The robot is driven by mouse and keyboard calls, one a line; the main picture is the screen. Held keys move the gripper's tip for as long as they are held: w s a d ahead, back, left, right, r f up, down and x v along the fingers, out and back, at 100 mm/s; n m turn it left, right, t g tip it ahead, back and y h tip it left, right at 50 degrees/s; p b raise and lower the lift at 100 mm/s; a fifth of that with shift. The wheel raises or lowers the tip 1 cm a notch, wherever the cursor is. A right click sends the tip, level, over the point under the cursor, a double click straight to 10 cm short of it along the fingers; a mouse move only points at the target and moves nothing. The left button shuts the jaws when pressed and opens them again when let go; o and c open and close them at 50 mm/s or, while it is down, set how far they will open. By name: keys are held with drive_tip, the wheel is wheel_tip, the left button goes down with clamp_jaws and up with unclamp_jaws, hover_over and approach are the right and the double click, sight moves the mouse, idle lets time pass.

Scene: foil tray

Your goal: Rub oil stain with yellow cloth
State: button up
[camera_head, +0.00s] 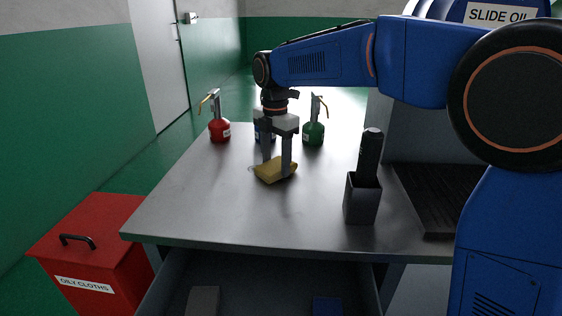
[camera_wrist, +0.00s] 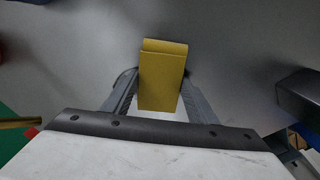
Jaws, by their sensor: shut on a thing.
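The folded yellow cloth (camera_head: 272,172) is on or just above the grey table top (camera_head: 205,200), near its middle. My gripper (camera_head: 277,165) points down and is shut on the cloth, with one finger on each side. In the wrist view the cloth (camera_wrist: 162,80) sits between the two fingers (camera_wrist: 160,100). A small greyish edge (camera_head: 251,168) shows at the left of the cloth and may be part of the oil stain; the rest of any stain is hidden under the cloth.
A red oil can (camera_head: 219,128), a green oil can (camera_head: 314,130) and a partly hidden blue can (camera_head: 258,130) stand at the back. A dark holder (camera_head: 361,200) with a black object stands front right. A red bin (camera_head: 85,250) labelled OILY CLOTHS is at the left. A drawer (camera_head: 262,285) is open below.

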sight(244, 171)
drive_tip(key=shift+w+a+f, duration=0.1)
drive_tip(key=shift+a, duration=2.3)
drive_tip(key=shift+w+a+f, duration=0.1)
drive_tip(key=shift+a, duration=2.25)
drive_tip(key=shift+r, duration=0.1)
drive_tip(key=shift+s+d+r, duration=0.1)
drive_tip(key=shift+d+r, duration=0.05)
drive_tip(key=shift+d, duration=1.7)
drive_tip(key=shift+d+f, duration=0.2)
drive_tip(key=shift+d, duration=1.9)
drive_tip(key=shift+s+d+r, duration=0.1)
drive_tip(key=shift+d, duration=1.6)
drive_tip(key=shift+s+d, duration=0.1)
drive_tip(key=shift+d, duration=1.55)
drive_tip(key=shift+r, duration=0.15)
drive_tip(key=shift+r, duration=2.9)
